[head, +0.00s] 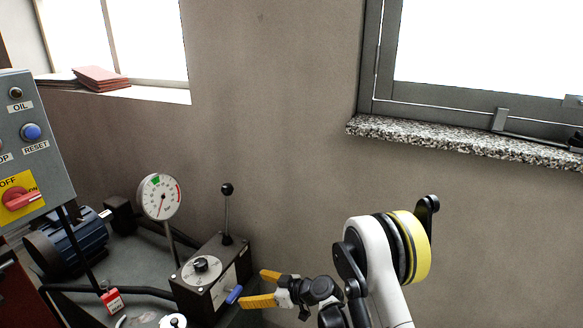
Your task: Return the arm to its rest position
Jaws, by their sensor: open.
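My gripper (253,288) is in the lower middle of the head view, with its two yellow fingers pointing left. The fingers are apart, and nothing shows between them. My white arm (375,262), with a yellow and black ring, rises at the lower right of the gripper and is bent. A blue-tipped handle (234,295) on a dark control box (207,283) lies right by the lower fingertip. I cannot tell whether they touch.
The box carries an upright black-knobbed lever (227,212). A round dial gauge (160,197), a blue motor (75,248) and a grey button panel (32,150) stand to the left. A speckled window sill (465,143) juts out at the upper right. Bare wall (275,130) lies behind.

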